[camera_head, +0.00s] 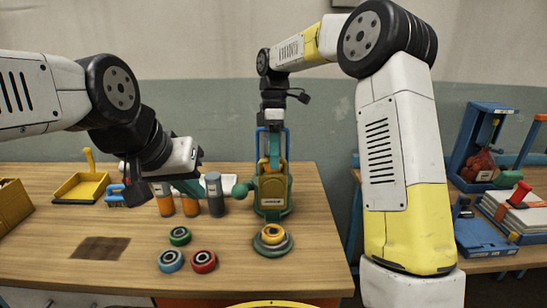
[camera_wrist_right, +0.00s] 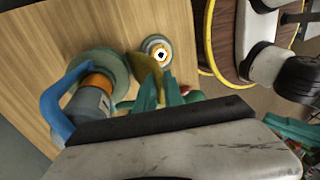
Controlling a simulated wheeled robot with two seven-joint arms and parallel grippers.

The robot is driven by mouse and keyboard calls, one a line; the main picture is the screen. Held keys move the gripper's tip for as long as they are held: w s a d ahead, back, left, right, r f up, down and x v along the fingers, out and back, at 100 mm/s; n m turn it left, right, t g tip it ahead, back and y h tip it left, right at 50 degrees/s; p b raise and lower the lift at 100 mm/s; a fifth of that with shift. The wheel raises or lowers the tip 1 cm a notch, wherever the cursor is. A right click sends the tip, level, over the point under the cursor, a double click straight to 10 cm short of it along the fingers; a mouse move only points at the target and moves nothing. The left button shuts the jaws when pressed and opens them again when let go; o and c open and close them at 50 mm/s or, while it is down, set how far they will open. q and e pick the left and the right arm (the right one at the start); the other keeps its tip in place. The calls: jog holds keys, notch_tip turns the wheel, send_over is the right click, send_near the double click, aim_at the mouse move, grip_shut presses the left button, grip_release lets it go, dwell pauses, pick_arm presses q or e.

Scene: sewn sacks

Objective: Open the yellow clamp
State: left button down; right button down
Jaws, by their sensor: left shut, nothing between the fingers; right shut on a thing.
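A yellow dustpan (camera_head: 82,187) is at the left. The front left is mostly clear.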

jog(key=shift+d+f, duration=0.1)
jog(key=shift+f, duration=0.15)
jog(key=c, duration=1.5)
grip_release()
jog(key=shift+w, duration=0.1)
jog(key=shift+o, duration=0.2)
jog(key=shift+r, duration=0.15)
jog(key=shift+r, duration=0.15)
jog(key=v, duration=0.7)
jog(key=shift+r, duration=0.2)
